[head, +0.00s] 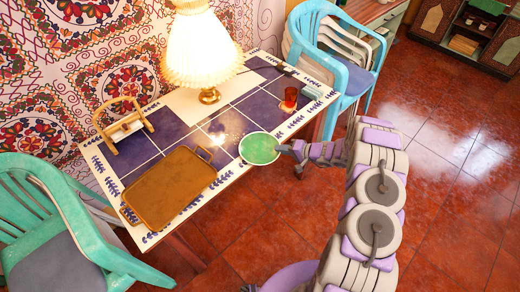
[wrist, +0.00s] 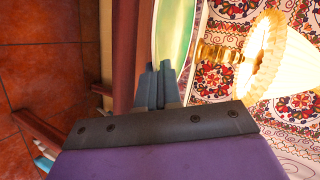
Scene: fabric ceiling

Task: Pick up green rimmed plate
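The green rimmed plate (head: 259,148) is at the table's near edge in the head view, its green face up. Its green face and pale rim also show at the top of the wrist view (wrist: 175,32). My gripper (head: 284,149) is at the plate's right side. In the wrist view my gripper's fingers (wrist: 163,72) are close together at the plate's rim, which runs in between them; they look shut on it. Whether the plate is clear of the tabletop cannot be told.
The tiled table (head: 228,176) holds a brown tray (head: 170,188), a wooden holder (head: 123,124), a lit lamp (head: 203,50) and a red glass (head: 290,99). Teal chairs stand at left (head: 60,215) and behind right (head: 335,50). Red floor at right is clear.

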